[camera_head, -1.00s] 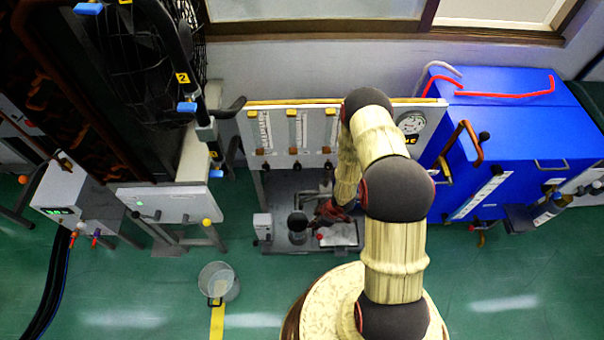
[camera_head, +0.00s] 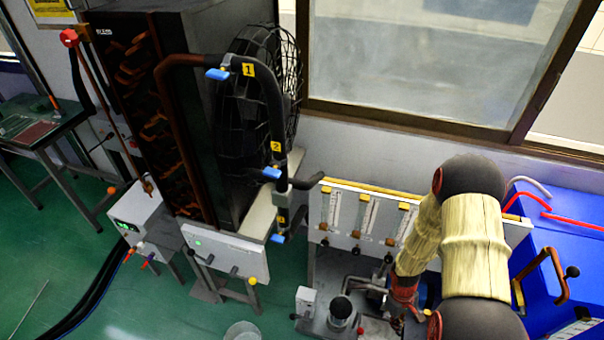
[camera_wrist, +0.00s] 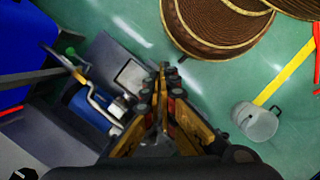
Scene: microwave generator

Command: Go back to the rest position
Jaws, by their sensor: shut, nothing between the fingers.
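My gripper shows in the wrist view (camera_wrist: 163,80), pointing down with its two fingers together and nothing between them. In the head view my gripper (camera_head: 398,318) is low, beside the small bench equipment in front of the flowmeter panel (camera_head: 365,215). Its fingertips are hard to make out there. My arm covers the right part of that panel. In the wrist view a metal plate (camera_wrist: 132,76) and a blue cylinder with a pale handle (camera_wrist: 90,108) lie to the left of the fingers.
A metal bucket (camera_wrist: 257,122) stands on the green floor by a yellow line. A blue cabinet (camera_head: 565,260) with red tubing is at the right. A caged fan (camera_head: 262,95) and pipes with blue valve handles stand left of the panel. Open floor (camera_head: 60,230) lies at the left.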

